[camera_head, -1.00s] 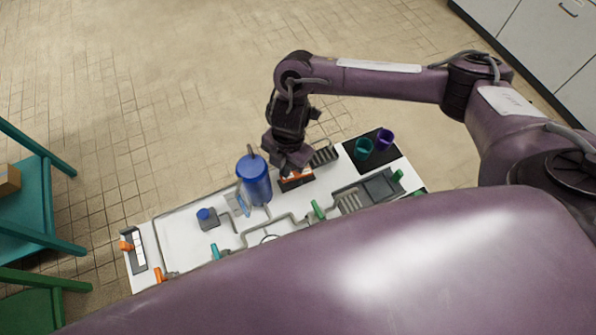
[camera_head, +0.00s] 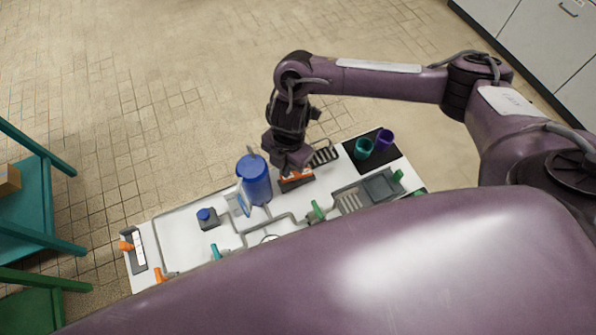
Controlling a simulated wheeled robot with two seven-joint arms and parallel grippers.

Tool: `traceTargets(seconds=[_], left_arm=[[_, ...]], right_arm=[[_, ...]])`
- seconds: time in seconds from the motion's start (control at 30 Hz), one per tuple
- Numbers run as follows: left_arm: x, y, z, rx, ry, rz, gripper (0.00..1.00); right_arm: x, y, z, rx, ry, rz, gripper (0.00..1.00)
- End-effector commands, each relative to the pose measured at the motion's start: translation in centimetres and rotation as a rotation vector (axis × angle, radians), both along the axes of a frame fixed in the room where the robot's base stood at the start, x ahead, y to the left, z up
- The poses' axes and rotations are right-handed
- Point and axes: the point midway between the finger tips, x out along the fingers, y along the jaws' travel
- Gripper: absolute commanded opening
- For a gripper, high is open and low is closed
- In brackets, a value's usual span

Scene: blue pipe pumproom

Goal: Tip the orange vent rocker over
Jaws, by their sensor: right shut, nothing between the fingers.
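The orange vent rocker (camera_head: 297,180) sits in a dark housing on the white panel, just right of the blue cylinder. My right gripper (camera_head: 290,170) points down directly over it, at its upper edge. The fingers are shut with nothing held, and their tips are at or very near the rocker. I cannot tell whether they touch it. Part of the rocker is hidden behind the gripper, so its tilt is hard to read. My left gripper is not in view.
The blue cylinder (camera_head: 255,182) stands close left of my gripper. A teal cup (camera_head: 363,148) and a purple cup (camera_head: 385,138) stand on a black pad at right. Green handles (camera_head: 318,210) and grey pipes lie nearer. Teal shelving (camera_head: 40,205) is far left.

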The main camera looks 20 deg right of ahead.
Motion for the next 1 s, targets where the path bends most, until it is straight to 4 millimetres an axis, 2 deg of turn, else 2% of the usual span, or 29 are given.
traceTargets(seconds=[0.27,1.0], left_arm=[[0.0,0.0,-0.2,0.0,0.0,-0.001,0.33],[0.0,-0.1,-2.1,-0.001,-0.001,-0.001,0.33]], right_arm=[[0.0,0.0,-0.3,0.0,0.0,0.0,0.0],[0.0,0.0,-2.9,-0.001,0.0,0.0,0.0]])
